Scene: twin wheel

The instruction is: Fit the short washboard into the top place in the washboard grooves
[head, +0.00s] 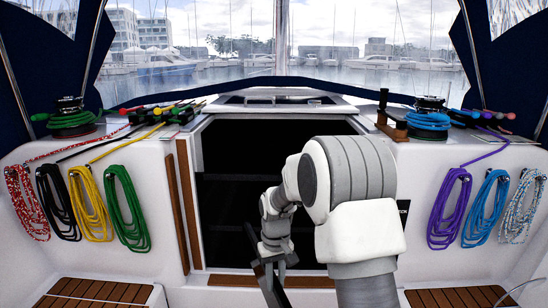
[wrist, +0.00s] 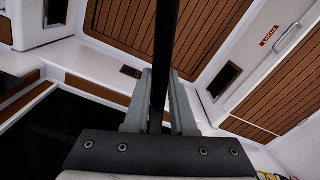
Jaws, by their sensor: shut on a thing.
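My gripper (head: 276,262) hangs low in front of the companionway opening in the head view. In the wrist view its two grey fingers (wrist: 158,112) are shut on a thin dark board, the short washboard (wrist: 163,50), seen nearly edge-on. The washboard grooves lie along the opening's sides; the left wooden strip (head: 183,200) shows, the right side is mostly hidden behind my arm. The opening's inside (head: 235,160) is very dark.
A wooden sill strip (head: 228,281) runs below the opening. Coiled ropes hang on both sides, such as the green (head: 123,208) and purple (head: 449,208) coils. Winches (head: 70,117) stand on the coaming. Slatted wooden seats (head: 95,292) flank the cockpit.

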